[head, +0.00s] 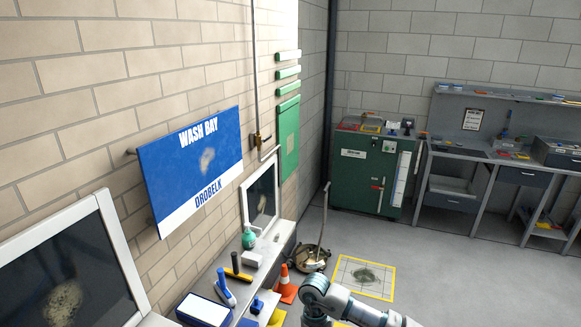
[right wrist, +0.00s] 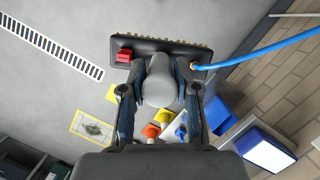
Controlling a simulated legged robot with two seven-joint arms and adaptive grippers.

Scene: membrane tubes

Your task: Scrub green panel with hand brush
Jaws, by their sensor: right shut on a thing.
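In the right wrist view my right gripper (right wrist: 160,68) is shut around the grey rounded handle of a brush (right wrist: 160,88). The brush has a wide black head with a row of tan tufts along its far edge. A red block sits at the head's left, and a blue hose (right wrist: 258,52) meets its right end. The brush is out of the head view, where only my right arm shows at the bottom. The green panel (head: 289,137) hangs upright on the brick wall in the head view, apart from my arm. My left gripper is out of view.
A blue WASH BAY sign (head: 198,168) hangs left of the panel. Below, a shelf (head: 283,238) holds a green bottle (head: 249,238) and tools. An orange cone (head: 286,284) stands beside it. A green cabinet (head: 353,178) is at the back. The floor centre is mostly clear.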

